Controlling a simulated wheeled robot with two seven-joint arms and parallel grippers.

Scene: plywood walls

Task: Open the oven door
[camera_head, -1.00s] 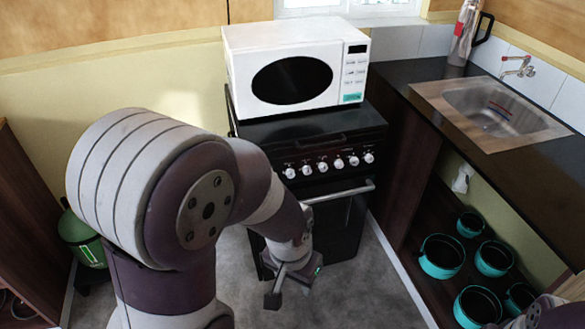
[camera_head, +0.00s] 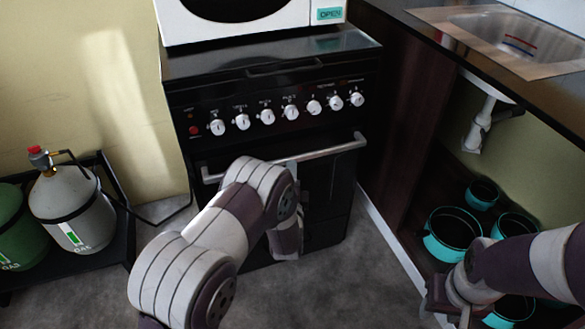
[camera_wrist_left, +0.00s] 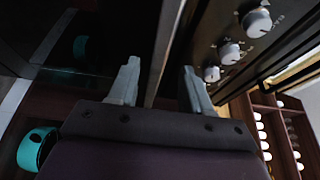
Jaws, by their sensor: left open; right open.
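The black oven door (camera_head: 330,185) is shut, below a panel with a row of white knobs. Its silver bar handle (camera_head: 335,149) runs across the top of the door. My left arm reaches up to the door, and its wrist hides part of the handle. In the left wrist view my left gripper (camera_wrist_left: 160,68) is open, with a bar that looks like the handle (camera_wrist_left: 165,55) between its fingers. I cannot tell whether they touch it. My right gripper (camera_head: 447,298) is open and empty at the lower right, by the lower shelf.
A white microwave (camera_head: 240,25) stands on the cooker. Gas bottles (camera_head: 75,212) stand on a dark rack at the left. A counter with a sink (camera_head: 515,35) is at the right, with teal pots (camera_head: 452,237) on a shelf below. Grey floor (camera_head: 345,285) is clear before the oven.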

